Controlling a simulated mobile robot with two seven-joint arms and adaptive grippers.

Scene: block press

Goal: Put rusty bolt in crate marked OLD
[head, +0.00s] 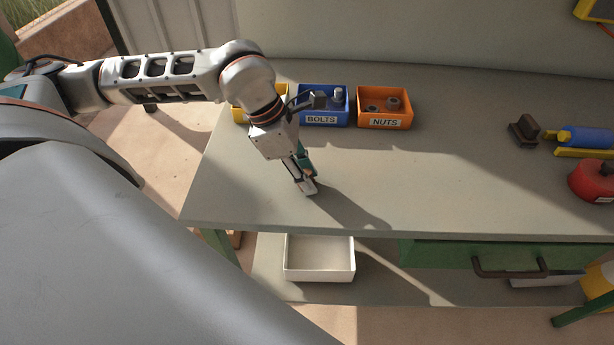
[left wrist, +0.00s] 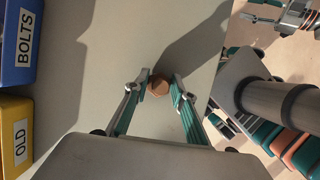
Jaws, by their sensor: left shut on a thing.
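My left gripper (head: 308,190) points down just above the grey workbench top, in front of the crates. In the left wrist view its fingertips (left wrist: 160,84) are shut on a rusty brown bolt (left wrist: 158,87), whose round head shows between them. In the head view the fingers mostly hide the bolt. The yellow crate marked OLD (left wrist: 14,135) lies at the left of the wrist view. In the head view this yellow crate (head: 240,117) is partly hidden behind my left arm.
A blue BOLTS crate (head: 322,120) and an orange NUTS crate (head: 384,122) stand beside the yellow one, with metal parts inside. A dark block (head: 523,130), a blue tool (head: 585,137) and a red container (head: 592,182) are at right. A white tray (head: 320,275) sits on the lower shelf.

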